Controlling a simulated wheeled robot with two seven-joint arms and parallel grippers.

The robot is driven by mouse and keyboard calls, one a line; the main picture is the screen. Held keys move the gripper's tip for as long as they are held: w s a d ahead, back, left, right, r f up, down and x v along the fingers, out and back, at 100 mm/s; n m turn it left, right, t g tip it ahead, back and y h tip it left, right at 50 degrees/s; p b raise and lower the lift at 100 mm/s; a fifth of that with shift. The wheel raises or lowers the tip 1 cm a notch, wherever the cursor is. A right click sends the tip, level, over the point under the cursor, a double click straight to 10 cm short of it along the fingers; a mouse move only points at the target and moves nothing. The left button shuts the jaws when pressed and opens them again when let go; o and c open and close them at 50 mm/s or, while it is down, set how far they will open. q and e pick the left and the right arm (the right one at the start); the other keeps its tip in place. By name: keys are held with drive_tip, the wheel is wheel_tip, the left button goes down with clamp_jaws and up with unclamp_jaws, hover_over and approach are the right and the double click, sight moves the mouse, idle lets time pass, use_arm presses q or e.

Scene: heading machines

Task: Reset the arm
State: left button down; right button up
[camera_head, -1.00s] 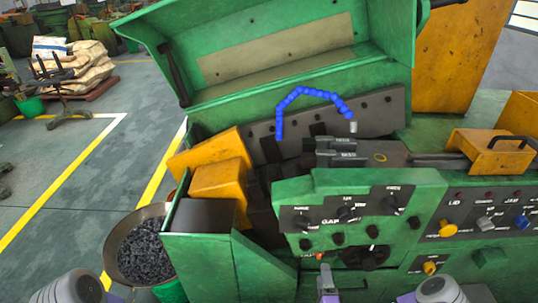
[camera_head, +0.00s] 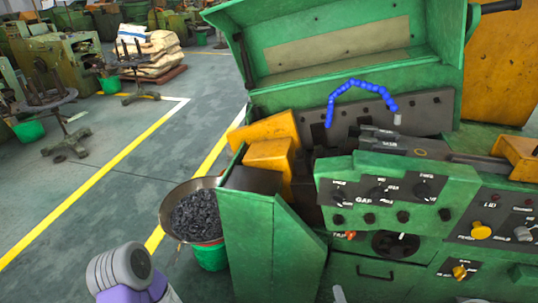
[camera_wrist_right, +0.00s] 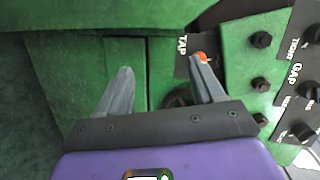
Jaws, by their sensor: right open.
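My right gripper (camera_wrist_right: 160,88) shows in the right wrist view with its two grey fingers apart and nothing between them. Its fingers point at the green front of the heading machine (camera_wrist_right: 110,65), beside the orange-tipped TAP switch (camera_wrist_right: 200,57); the right finger overlaps the area just below that switch. I cannot tell whether it touches. In the head view only a small grey tip at the bottom edge may belong to it. A grey and purple link of my left arm shows at the lower left; my left gripper is out of view.
The green machine (camera_head: 270,235) has its lid raised, with a blue hose (camera_head: 360,83) and control panels with knobs at right. A bowl of dark metal parts (camera_head: 198,213) sits at its left side, above a green bucket (camera_head: 210,256). Grey floor with yellow lines (camera_head: 95,180) lies open at left.

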drive_tip(key=s+a+f+n+g+y, duration=0.45)
drive_tip(key=a+f+n+g, duration=0.25)
drive_tip(key=a, duration=0.2)
drive_tip(key=s+a+f+n+g, duration=0.1)
drive_tip(key=s+n+g, duration=0.2)
drive_tip(key=s, duration=0.2)
drive_tip(key=s+a+f+n+g, duration=0.1)
drive_tip(key=s+a+n+g, duration=0.1)
drive_tip(key=s, duration=0.4)
drive_tip(key=n+g, duration=0.1)
drive_tip(key=g, duration=0.1)
drive_tip(key=shift+s+f+n+g, duration=0.25)
drive_tip(key=shift+n+g, duration=0.05)
drive_tip(key=shift+h, duration=0.25)
